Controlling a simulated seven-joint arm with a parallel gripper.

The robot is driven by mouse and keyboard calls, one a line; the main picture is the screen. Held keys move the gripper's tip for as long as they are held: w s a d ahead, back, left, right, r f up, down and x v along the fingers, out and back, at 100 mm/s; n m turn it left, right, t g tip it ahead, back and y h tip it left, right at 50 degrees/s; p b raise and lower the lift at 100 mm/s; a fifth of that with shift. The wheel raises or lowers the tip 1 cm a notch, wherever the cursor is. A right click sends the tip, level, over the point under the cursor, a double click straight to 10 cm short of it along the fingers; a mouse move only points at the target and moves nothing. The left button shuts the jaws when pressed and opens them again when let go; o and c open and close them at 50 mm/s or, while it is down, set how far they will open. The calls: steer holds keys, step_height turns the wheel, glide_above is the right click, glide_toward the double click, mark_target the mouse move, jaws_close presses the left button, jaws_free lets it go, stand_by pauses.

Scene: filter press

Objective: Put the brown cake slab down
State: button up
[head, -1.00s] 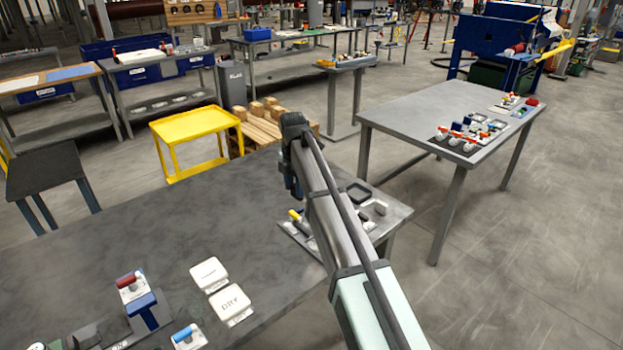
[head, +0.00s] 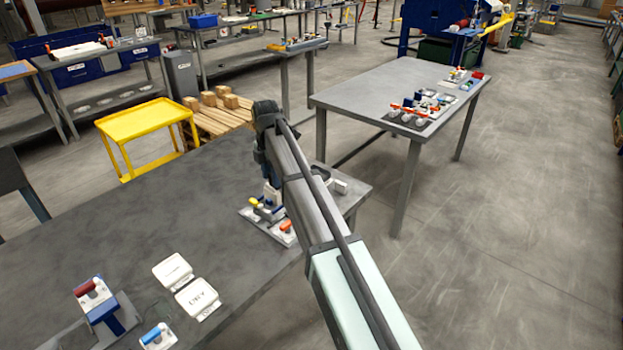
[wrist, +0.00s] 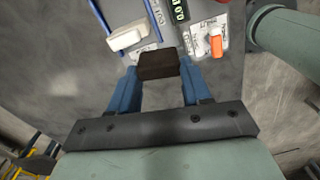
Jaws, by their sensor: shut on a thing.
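The brown cake slab (wrist: 158,65) is a dark block between the fingertips of my gripper (wrist: 158,72) in the wrist view. The two blue fingers are shut on it from either side. Beyond it is a grey board (wrist: 176,38) with instruments; I cannot tell whether the slab touches anything below. In the head view my gripper (head: 272,190) is at the far right end of the grey table (head: 130,215), partly hidden by my arm. The slab is hidden there.
On the board are a white block (wrist: 127,38), a green-digit display (wrist: 179,10) and an orange-handled valve (wrist: 215,45). White plates (head: 197,298) and a red-handled fixture (head: 92,290) stand nearer on the table. The table's middle is bare. A second table (head: 370,95) stands right.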

steer(key=w+d, duration=1.5)
steer(key=w, duration=0.4)
steer(key=shift+s+a+f+n, duration=0.1)
steer(key=shift+f+n, duration=0.4)
steer(key=shift+f, duration=2.25)
steer(key=shift+s+a+f+n, duration=0.1)
steer(key=shift+f+n, duration=0.4)
steer(key=shift+f, duration=2.2)
steer(key=shift+f, duration=0.15)
steer(key=o, duration=1.1)
steer(key=shift+c, duration=0.2)
step_height(320, 180, up, 12)
